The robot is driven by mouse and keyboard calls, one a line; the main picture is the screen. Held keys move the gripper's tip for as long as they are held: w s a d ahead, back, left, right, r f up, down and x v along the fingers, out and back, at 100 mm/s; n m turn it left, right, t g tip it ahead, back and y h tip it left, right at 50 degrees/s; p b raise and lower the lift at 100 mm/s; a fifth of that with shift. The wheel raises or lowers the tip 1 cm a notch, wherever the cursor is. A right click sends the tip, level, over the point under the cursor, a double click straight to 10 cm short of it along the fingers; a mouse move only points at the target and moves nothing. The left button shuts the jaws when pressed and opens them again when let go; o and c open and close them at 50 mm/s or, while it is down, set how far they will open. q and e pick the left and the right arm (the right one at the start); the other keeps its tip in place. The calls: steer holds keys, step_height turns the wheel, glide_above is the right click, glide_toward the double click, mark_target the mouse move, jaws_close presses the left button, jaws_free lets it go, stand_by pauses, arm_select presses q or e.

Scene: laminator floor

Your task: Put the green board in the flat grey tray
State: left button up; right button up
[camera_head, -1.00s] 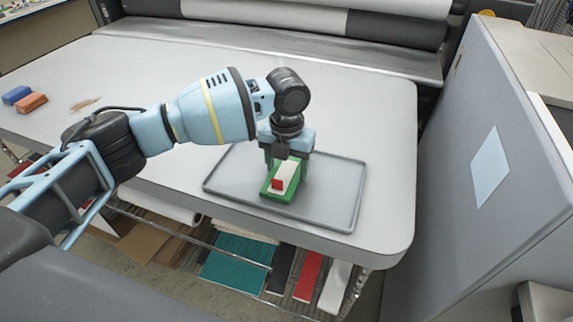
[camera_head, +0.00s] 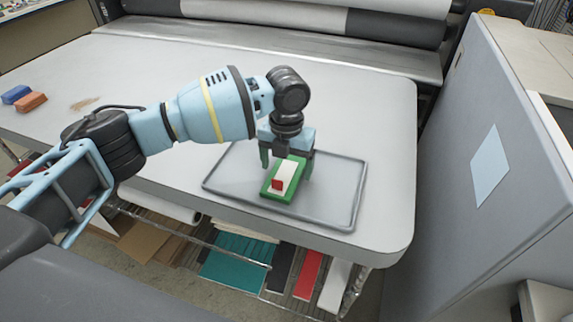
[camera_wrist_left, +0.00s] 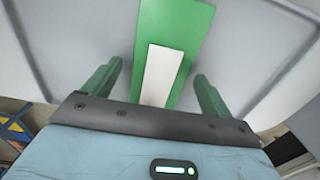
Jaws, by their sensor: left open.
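The green board (camera_head: 280,196) lies in the flat grey tray (camera_head: 333,222), toward the tray's front middle. The grey tray surface is around the board. My right gripper is not in view.
The tray rests on a light grey table (camera_head: 372,112) near its front edge. A blue block (camera_head: 16,95) and an orange block (camera_head: 31,103) lie at the far left. A tall grey cabinet (camera_head: 470,120) stands on the right, and rollers run along the back.

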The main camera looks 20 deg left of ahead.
arm_select(q)
step_height(320, 180, up, 12)
stand_by(0.4)
steer(key=shift+f, duration=0.2)
